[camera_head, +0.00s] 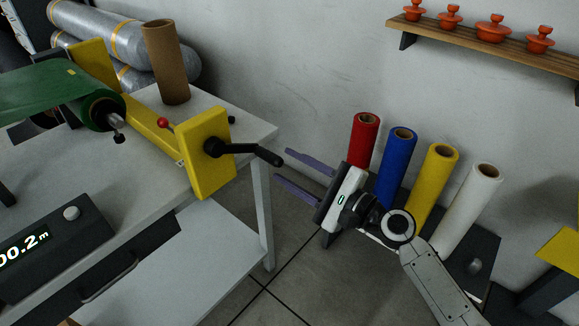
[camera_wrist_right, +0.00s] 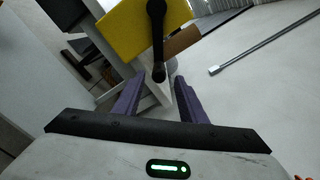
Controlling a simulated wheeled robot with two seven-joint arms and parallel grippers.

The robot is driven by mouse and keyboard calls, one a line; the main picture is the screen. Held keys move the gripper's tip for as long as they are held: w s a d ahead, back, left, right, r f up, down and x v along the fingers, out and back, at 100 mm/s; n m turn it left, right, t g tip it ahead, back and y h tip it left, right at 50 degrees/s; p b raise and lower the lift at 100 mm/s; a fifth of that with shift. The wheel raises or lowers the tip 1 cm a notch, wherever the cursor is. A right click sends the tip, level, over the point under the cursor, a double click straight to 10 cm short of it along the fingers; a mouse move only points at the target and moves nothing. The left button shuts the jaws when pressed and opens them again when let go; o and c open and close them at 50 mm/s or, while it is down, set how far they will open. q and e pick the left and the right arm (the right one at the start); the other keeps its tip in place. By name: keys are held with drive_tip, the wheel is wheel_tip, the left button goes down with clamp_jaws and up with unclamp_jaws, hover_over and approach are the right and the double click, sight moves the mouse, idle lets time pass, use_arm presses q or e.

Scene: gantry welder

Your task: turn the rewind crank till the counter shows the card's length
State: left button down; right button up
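The black rewind crank (camera_head: 232,148) sits on a yellow plate (camera_head: 208,160) at the table's right end. Its handle points right, toward my right gripper (camera_head: 281,169). That gripper is open and empty, its purple fingers apart and a short way from the handle's tip. In the right wrist view the crank (camera_wrist_right: 157,40) hangs down from the yellow plate, its tip above the gap between the fingers (camera_wrist_right: 157,98). The counter (camera_head: 26,247) is cut off at the left edge; its visible digits read "00.2 m". I see no card. My left gripper is not in view.
A green roll (camera_head: 95,105) lies on the spindle left of the plate, with a red-knobbed lever (camera_head: 163,122) nearby. A brown tube (camera_head: 166,65) stands on the table (camera_head: 250,128). Red, blue, yellow and white rolls (camera_head: 470,205) stand behind my right arm.

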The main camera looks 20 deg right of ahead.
sight(280, 162)
drive_tip(key=s+d+n+b, duration=0.1)
drive_tip(key=s+n+b, duration=0.1)
drive_tip(key=n, duration=1.2)
drive_tip(key=s+d+n+b, duration=0.1)
drive_tip(key=s+n+b, duration=0.15)
drive_tip(key=n, duration=1.05)
drive_tip(key=x, duration=0.4)
drive_tip(key=p+x, duration=0.1)
drive_tip(key=x, duration=0.3)
drive_tip(key=shift+w+r, duration=0.15)
drive_tip(key=shift+w, duration=0.3)
drive_tip(key=shift+w+a, duration=0.25)
drive_tip(key=shift+w, duration=0.2)
